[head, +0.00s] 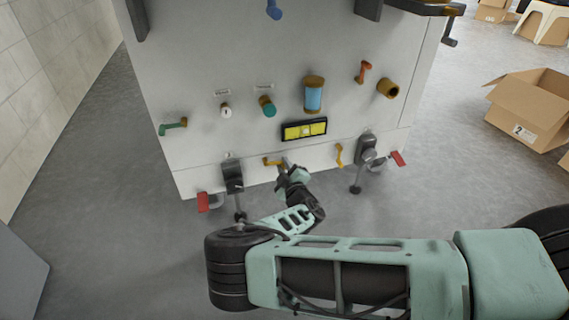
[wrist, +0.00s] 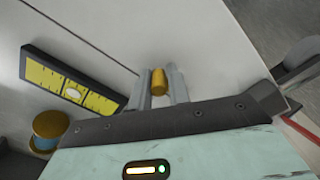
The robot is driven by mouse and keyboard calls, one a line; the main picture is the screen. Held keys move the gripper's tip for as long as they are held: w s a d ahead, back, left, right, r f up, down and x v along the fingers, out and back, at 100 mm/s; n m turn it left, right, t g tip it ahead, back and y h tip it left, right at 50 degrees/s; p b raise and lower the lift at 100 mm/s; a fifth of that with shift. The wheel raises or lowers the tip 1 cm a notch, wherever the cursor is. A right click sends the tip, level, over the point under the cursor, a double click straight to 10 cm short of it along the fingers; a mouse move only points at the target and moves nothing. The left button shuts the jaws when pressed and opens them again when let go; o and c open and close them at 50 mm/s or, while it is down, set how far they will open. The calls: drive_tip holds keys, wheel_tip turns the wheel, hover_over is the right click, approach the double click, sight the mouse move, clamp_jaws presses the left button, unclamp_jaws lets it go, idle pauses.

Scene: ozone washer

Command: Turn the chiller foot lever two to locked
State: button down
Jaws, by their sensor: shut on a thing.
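My gripper (head: 284,166) is at the lower front of the white machine (head: 230,60), at a small yellow lever (head: 270,162). In the wrist view, my gripper (wrist: 158,82) has its two grey fingers closed on the sides of the lever's yellow rounded end (wrist: 159,83). A second yellow lever (head: 340,155) hangs on the panel to the right. Red foot levers sit low at the left (head: 203,201) and right (head: 397,158) feet. I cannot tell from any label which lever is number two. My gripper partly hides the held lever.
A yellow-faced level gauge (head: 304,130) is just above the gripper; it also shows in the wrist view (wrist: 70,88). Black foot brackets (head: 233,176) (head: 366,148) flank the gripper. Teal, red and brass fittings stick out higher up. An open cardboard box (head: 530,105) stands at right.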

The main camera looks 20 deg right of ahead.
sight(272, 168)
drive_tip(key=m+p, duration=0.1)
drive_tip(key=m, duration=0.1)
drive_tip(key=f+m+p, duration=0.1)
drive_tip(key=shift+w+a+m, duration=0.1)
drive_tip(key=shift+a+m, duration=0.1)
drive_tip(key=shift+m, duration=0.2)
drive_tip(key=a+f+m+p, duration=0.1)
drive_tip(key=m, duration=0.1)
drive_tip(key=a+m+p, duration=0.1)
drive_tip(key=m, duration=0.2)
drive_tip(key=f+m+p, duration=0.1)
drive_tip(key=m, duration=0.2)
drive_tip(key=shift+a+f, duration=0.3)
drive_tip(key=shift+a, duration=0.1)
drive_tip(key=shift+a+f+m+p, duration=0.15)
drive_tip(key=shift+a+m+p, duration=0.3)
drive_tip(key=shift+m, duration=0.6)
drive_tip(key=shift+a+f+m+p, duration=0.2)
drive_tip(key=shift+a+m, duration=0.35)
drive_tip(key=shift+m, duration=0.5)
drive_tip(key=c, duration=1.4)
unclamp_jaws()
drive_tip(key=shift+a, duration=0.1)
drive_tip(key=shift+f, duration=0.1)
